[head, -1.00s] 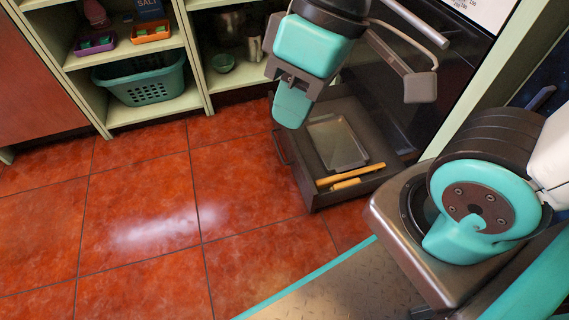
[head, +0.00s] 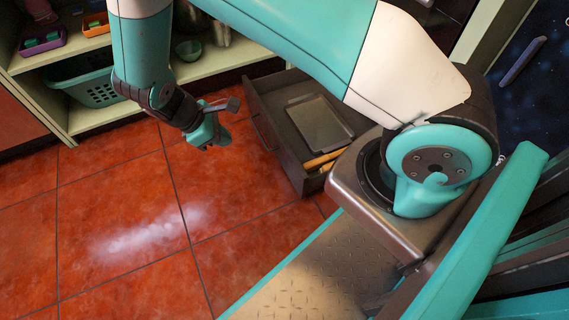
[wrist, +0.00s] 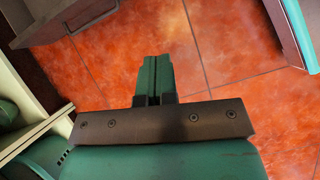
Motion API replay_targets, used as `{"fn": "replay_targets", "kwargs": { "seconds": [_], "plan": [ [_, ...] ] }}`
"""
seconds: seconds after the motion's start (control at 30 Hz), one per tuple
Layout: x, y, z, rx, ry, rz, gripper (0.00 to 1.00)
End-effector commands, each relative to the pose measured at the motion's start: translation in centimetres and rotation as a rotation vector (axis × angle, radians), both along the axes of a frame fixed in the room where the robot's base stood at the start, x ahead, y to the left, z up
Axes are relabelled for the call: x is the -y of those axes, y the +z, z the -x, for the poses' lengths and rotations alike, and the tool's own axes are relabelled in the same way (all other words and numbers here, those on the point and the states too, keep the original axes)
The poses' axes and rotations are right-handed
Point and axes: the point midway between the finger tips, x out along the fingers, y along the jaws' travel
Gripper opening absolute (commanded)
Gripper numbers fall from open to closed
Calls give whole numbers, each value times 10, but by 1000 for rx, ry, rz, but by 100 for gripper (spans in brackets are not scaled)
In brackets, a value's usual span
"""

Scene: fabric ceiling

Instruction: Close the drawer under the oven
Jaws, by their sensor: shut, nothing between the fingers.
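The drawer (head: 292,160) under the oven stands pulled out, low above the floor, in the head view. Its dark front panel with a bar handle (head: 262,133) faces left. A grey baking tray (head: 319,122) and a wooden rolling pin (head: 322,160) lie inside; my arm hides part of the drawer's right side and most of the oven. My gripper (head: 218,144) is shut and empty, pointing down to the left of the drawer front and apart from it. In the wrist view, my gripper's green fingers (wrist: 155,75) are together over bare floor.
Open shelves (head: 90,115) stand at the back left, with a teal basket (head: 92,83), an orange tray (head: 96,24) and a green bowl (head: 188,50).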

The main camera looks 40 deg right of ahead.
Motion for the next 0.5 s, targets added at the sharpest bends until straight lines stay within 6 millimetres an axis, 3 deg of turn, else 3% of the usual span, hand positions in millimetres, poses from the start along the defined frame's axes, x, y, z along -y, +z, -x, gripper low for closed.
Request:
{"fn": "replay_targets", "kwargs": {
  "seconds": [0.03, 0.2, 0.3, 0.5],
  "plan": [
    [7, -36, 3, -37, 43, 58, 0],
    [29, -101, 13, -118, 158, 203, 0],
    [38, -120, 18, -145, 194, 253, 0],
    [51, -138, 23, -162, 217, 282, 0]
  ]
}}
